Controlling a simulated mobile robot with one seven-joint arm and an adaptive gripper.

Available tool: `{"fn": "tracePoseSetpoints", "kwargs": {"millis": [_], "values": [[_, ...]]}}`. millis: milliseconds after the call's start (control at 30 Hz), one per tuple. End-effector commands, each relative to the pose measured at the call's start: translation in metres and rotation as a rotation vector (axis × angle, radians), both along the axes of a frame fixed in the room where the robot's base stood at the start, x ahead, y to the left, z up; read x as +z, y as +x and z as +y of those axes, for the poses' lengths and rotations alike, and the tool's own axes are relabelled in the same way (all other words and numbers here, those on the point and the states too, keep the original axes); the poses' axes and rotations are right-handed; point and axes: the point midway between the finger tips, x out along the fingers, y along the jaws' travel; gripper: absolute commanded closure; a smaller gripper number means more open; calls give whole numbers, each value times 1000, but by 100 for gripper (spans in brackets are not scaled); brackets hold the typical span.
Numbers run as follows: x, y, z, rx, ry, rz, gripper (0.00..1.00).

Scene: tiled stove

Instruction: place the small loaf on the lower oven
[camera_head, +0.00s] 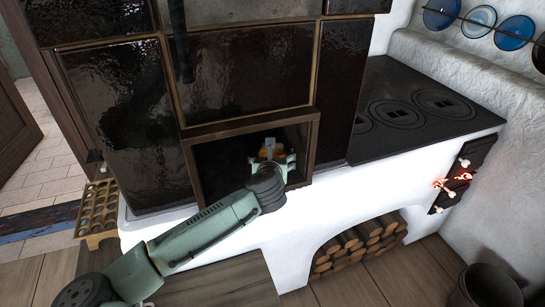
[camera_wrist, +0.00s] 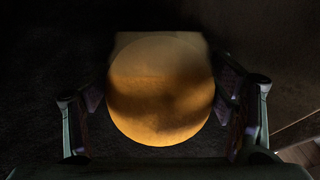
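The small loaf (camera_wrist: 160,100) is round and golden brown, and it fills the middle of the wrist view between the two finger pads. My gripper (camera_head: 271,158) is inside the dark lower oven opening (camera_head: 214,174). Its fingers lie along both sides of the loaf, and the pads seem to touch it. The loaf shows as small orange patches (camera_head: 264,154) between the fingers in the head view. Whether the loaf's underside rests on the oven floor is hidden. A pale flat-edged shape (camera_wrist: 160,38) shows behind the loaf; I cannot tell what it is.
The oven's wooden-looking frame (camera_head: 250,124) surrounds the opening closely. Firewood (camera_head: 355,248) fills the arch below. A wooden rack (camera_head: 97,208) stands at left and a dark bucket (camera_head: 487,285) at lower right.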

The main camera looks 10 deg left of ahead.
Motion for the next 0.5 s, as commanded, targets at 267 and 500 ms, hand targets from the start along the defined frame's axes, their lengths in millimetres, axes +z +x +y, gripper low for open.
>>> {"fn": "tracePoseSetpoints", "kwargs": {"millis": [267, 500], "values": [[0, 0, 0, 0, -1, 1, 15], [8, 0, 0, 1, -2, 1, 15]]}}
